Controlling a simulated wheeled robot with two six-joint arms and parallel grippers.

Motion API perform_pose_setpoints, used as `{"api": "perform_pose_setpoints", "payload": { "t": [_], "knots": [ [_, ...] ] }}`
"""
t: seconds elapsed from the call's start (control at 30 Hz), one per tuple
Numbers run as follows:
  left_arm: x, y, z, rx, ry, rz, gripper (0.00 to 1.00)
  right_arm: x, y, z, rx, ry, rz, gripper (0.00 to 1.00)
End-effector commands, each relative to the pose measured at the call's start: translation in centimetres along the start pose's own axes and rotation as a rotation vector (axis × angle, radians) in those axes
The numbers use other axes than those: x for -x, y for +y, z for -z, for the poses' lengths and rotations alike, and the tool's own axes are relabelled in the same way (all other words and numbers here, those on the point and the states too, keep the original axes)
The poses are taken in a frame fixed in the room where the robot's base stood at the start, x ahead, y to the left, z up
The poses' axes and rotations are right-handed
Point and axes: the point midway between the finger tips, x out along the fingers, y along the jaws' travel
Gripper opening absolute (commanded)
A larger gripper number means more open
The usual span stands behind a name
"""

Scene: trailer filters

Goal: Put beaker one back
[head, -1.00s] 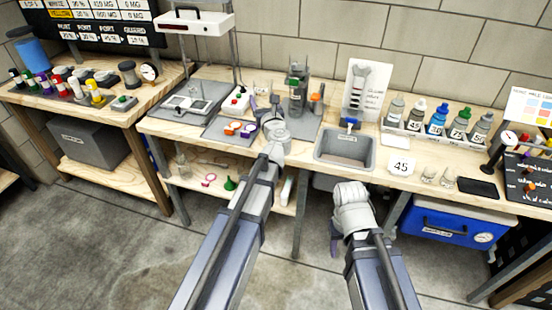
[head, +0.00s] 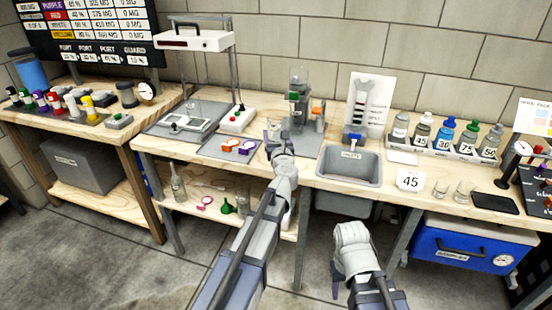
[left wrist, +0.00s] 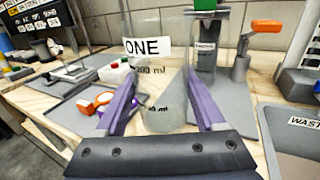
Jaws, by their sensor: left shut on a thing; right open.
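Beaker one (left wrist: 168,108) is a clear glass with ml marks and a white "ONE" label (left wrist: 148,47), seen in the left wrist view between the two purple fingers. My left gripper (left wrist: 163,108) is shut on it. In the head view my left gripper (head: 279,142) is over the front part of the bench, left of the sink; the beaker is hard to make out there. I cannot tell whether its base touches the bench. My right gripper (head: 336,284) is open and empty, low in front of the bench.
The sink (head: 349,163) is right of my left gripper. A grey stand with a green-banded cylinder (head: 297,100) is behind it. Bottles (head: 444,135) line the back right.

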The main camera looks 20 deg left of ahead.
Motion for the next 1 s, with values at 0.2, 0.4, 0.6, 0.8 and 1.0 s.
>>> {"api": "perform_pose_setpoints", "payload": {
  "t": [0.2,0.4,0.6,0.8,1.0],
  "knots": [
    [0.0,0.0,2.2,0.0,0.0,0.0,0.03,-2.2,-0.2,0.1,0.0,0.0,0.0,0.5],
    [0.0,0.0,2.7,0.0,0.0,0.0,0.03,-2.6,-0.2,0.2,0.0,0.0,0.0,0.5],
    [0.0,0.1,5.1,0.0,0.0,0.0,0.03,-5.1,-0.5,0.3,0.0,0.0,0.0,0.5],
    [0.0,0.1,5.9,0.0,0.0,0.0,0.03,-5.8,-0.6,0.3,0.0,0.0,0.0,0.5],
    [0.0,0.1,5.8,0.0,0.0,0.0,0.03,-5.7,-0.6,0.3,0.0,0.0,0.0,0.5]
  ]
}}
